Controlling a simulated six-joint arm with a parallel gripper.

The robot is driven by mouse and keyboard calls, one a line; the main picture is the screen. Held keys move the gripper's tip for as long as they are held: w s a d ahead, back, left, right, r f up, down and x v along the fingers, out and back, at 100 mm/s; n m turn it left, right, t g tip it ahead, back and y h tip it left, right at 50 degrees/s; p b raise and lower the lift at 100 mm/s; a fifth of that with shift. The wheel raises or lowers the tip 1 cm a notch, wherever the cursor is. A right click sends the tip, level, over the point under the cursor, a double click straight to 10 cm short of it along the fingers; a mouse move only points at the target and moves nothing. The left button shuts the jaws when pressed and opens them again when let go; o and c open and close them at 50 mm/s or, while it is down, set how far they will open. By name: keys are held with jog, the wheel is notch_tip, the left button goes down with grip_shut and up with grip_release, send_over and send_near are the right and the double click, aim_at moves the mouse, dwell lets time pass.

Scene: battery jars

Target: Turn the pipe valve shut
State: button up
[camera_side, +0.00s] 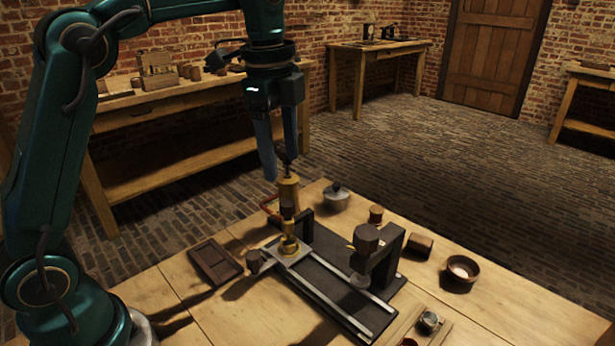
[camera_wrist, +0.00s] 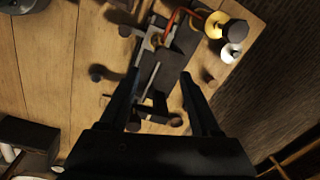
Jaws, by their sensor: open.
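No handle that I can clearly identify as the pipe valve shows. In the side view a brass upright cylinder (camera_side: 289,193) stands behind a rail fixture, with a red pipe or bar (camera_side: 270,203) beside it. In the wrist view the red piece (camera_wrist: 172,21) lies at the top, close to small brass parts. A brass cup-like part (camera_side: 289,246) sits on a pale plate on the rails. My gripper (camera_side: 281,165) is open, pointing down above the bench near the brass cylinder. Its two fingers (camera_wrist: 160,74) are apart with nothing visibly held between them.
A dark base with two metal rails (camera_side: 335,300) carries a dark arched stand (camera_side: 386,250). A lidded metal pot (camera_side: 336,197), a wooden bowl (camera_side: 460,270) and a shallow divided tray (camera_side: 215,262) stand around it. Bare bench (camera_side: 165,295) shows at the left.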

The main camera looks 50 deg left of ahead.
aim_at(287, 203)
jog(key=f, duration=0.1)
jog(key=w+f, duration=0.1)
jog(key=f, duration=0.1)
jog(key=shift+w+a+g, duration=0.1)
jog(key=shift+a+g, duration=0.05)
jog(key=shift+g, duration=0.25)
jog(key=shift+f, duration=2.85)
grip_shut()
